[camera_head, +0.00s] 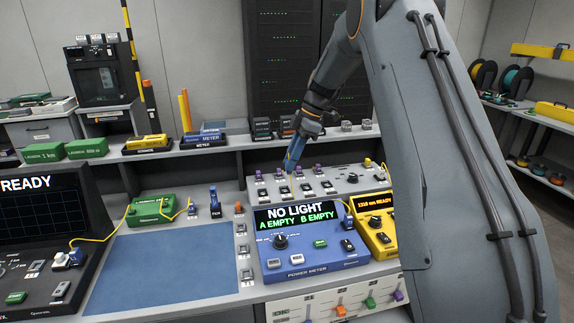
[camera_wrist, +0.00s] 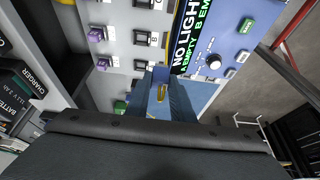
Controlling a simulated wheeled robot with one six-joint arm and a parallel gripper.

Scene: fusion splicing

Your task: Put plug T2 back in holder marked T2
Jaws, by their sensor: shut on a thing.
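My gripper (camera_head: 290,166) reaches down over the grey panel (camera_head: 345,186) behind the blue power meter. Several small black-and-white holders (camera_head: 262,193) stand in a row on the panel below the gripper; one shows in the wrist view (camera_wrist: 142,38). Their marks are too small to tell which is T2. I cannot tell whether the plug touches any holder.
The power meter (camera_head: 312,247) reads "NO LIGHT, A EMPTY B EMPTY". A yellow unit (camera_head: 377,219) stands to its right. Purple parts (camera_head: 279,172) line the panel's back; chargers (camera_head: 262,128) stand on the shelf behind. The blue mat (camera_head: 160,268) at left is clear.

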